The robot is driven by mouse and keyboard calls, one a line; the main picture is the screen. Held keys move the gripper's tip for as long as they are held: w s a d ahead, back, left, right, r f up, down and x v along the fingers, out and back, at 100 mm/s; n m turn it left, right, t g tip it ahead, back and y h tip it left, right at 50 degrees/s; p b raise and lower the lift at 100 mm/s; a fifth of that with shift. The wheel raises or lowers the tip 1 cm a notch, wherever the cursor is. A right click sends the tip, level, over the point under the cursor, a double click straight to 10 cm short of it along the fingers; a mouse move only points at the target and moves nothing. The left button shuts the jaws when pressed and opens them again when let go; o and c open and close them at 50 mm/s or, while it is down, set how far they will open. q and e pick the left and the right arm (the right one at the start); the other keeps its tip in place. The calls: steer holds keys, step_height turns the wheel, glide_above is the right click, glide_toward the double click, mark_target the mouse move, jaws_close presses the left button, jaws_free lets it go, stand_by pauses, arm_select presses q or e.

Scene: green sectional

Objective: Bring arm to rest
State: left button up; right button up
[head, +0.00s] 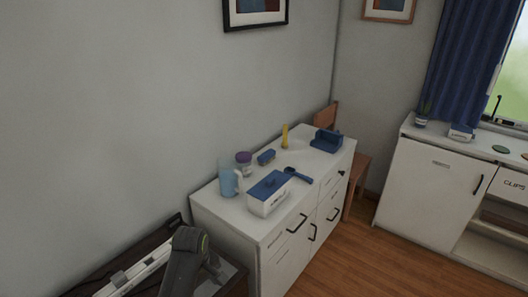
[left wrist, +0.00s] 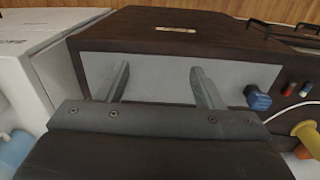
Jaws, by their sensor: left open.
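My left gripper (left wrist: 160,72) shows in the left wrist view, open, with its two fingers apart and nothing between them. Behind the fingers is a dark brown unit (left wrist: 185,32) with a grey front panel (left wrist: 160,92). I cannot tell whether the fingertips touch that panel. In the head view a dark arm link, seemingly mine, comes in at the lower left; no gripper fingers show there. My right gripper is in neither view.
A white cabinet (head: 272,248) holds a light blue pitcher (head: 228,181), a white box with a blue lid (head: 269,195), a purple-lidded jar (head: 244,163) and a yellow cylinder (head: 285,136). A wooden chair (head: 360,165) stands behind it. Wood floor (head: 390,265) is clear at right.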

arm_select(q)
steer(key=s+a+f+m+t, duration=0.2)
steer(key=s+a+f+m, duration=0.2)
steer(key=s+a, duration=0.7)
steer(key=s+a+r+m+t+y, duration=0.1)
steer(key=s+a+r+m, duration=0.15)
steer(key=s, duration=0.55)
steer(key=s+a+r+m+y, duration=0.1)
steer(key=s+r+m, duration=0.25)
steer(key=s, duration=0.45)
step_height(320, 180, down, 26)
steer(key=a+b, duration=0.1)
steer(key=b, duration=0.2)
steer(key=s+d+f+g+h+b, duration=0.1)
steer(key=s+f+g+b, duration=0.1)
steer(key=s+f, duration=1.3)
step_height(320, 180, down, 5)
steer(key=shift+s+r+n+b, duration=0.1)
steer(key=shift+s+n+b, duration=0.2)
steer(key=shift+s+b, duration=0.15)
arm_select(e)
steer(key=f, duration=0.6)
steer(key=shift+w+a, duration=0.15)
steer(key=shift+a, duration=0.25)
